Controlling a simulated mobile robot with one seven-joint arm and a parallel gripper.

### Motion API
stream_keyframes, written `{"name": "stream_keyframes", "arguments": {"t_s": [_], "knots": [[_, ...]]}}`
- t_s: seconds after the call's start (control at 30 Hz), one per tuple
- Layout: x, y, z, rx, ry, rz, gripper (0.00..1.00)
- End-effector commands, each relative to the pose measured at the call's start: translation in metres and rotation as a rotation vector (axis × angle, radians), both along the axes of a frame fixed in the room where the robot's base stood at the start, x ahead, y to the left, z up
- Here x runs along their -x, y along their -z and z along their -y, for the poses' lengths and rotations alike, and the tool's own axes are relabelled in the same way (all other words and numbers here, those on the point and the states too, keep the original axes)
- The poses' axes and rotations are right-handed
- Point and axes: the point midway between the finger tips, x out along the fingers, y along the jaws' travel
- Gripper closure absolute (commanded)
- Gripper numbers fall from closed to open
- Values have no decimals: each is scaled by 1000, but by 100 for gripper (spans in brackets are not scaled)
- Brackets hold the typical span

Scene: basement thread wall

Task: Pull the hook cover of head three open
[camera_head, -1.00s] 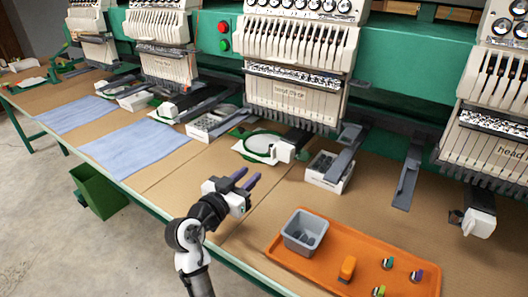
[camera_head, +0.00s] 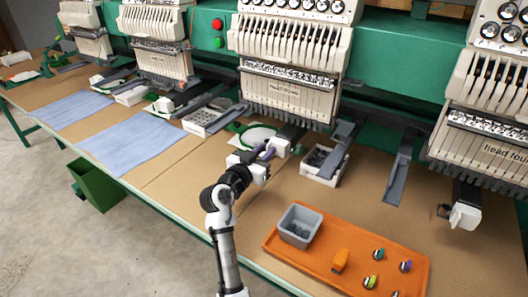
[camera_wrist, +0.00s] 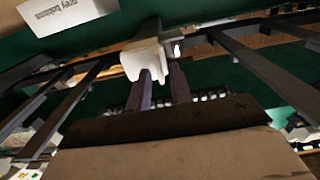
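Head three (camera_head: 288,92) is the cream sewing head at the centre of the head view. Its small white hook cover (camera_head: 281,148) sits low in front of the arm below the needles, beside a green hoop with white cloth (camera_head: 256,136). My gripper (camera_head: 268,152) reaches in from the front, its purple fingers at the cover's left side. In the wrist view the two fingers (camera_wrist: 161,92) are apart with a narrow gap, their tips at the white cover (camera_wrist: 145,60). Contact is unclear, and the cover looks closed.
A white parts box (camera_head: 322,168) stands just right of the cover, with a grey arm above it. An orange tray (camera_head: 318,262) with a grey bin (camera_head: 299,226) and small items lies in front. Head four (camera_head: 490,125) is at right. Blue cloths (camera_head: 134,142) lie left.

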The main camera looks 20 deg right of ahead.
Motion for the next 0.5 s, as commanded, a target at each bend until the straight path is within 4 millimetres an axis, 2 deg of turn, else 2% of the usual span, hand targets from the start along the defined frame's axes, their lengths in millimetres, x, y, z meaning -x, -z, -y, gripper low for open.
{"name": "stream_keyframes", "arguments": {"t_s": [0.03,0.13,0.17,0.5], "knots": [[0,0,0,0,0,0,86],[0,0,0,0,0,0,99],[0,0,0,0,0,0,100],[0,0,0,0,-1,0,100]]}}
